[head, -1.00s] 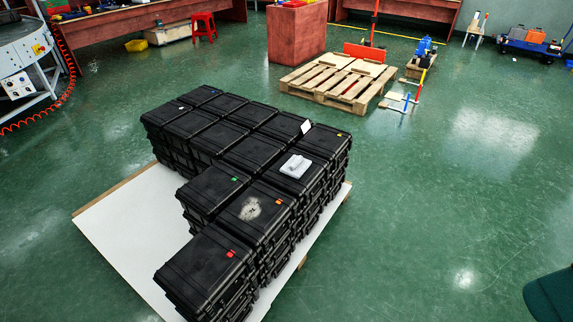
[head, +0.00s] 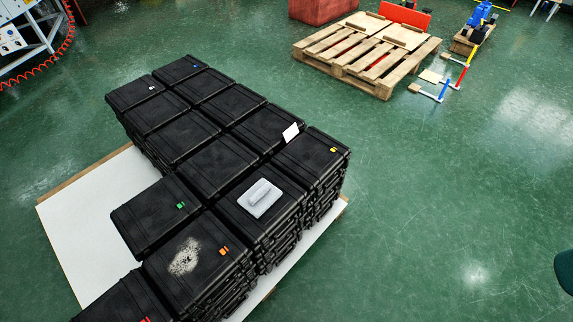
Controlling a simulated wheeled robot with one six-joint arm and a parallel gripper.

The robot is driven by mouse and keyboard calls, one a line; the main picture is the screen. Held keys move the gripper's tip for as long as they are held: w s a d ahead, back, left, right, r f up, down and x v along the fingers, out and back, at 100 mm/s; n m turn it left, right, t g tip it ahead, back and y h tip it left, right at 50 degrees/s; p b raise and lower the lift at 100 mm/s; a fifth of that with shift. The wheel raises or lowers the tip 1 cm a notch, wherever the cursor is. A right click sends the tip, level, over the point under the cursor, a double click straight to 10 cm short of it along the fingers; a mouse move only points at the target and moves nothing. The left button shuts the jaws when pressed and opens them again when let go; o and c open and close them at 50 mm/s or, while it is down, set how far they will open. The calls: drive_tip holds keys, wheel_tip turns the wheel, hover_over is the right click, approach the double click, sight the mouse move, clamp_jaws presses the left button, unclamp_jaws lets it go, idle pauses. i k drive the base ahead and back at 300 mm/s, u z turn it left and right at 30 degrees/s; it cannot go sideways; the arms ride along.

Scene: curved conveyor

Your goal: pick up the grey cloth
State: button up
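A light grey, flat, roughly square piece with a raised ridge across its middle (head: 260,198) lies on top of a black case in the head view. It is the only thing that fits the grey cloth, though the ridge looks like a handle and I cannot tell its material. The black case under it (head: 290,212) is part of a tightly packed block of stacked cases. My gripper is not in view.
A case with an orange tag (head: 210,277) bears a pale dusty patch. A white card (head: 291,132) leans up behind the grey piece. The cases stand on a white board (head: 75,217). A wooden pallet (head: 385,86) stands behind. Green floor on the right (head: 440,210) is clear.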

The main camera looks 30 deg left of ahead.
sight(257, 201)
drive_tip(key=i, duration=0.9)
drive_tip(key=u, duration=2.1)
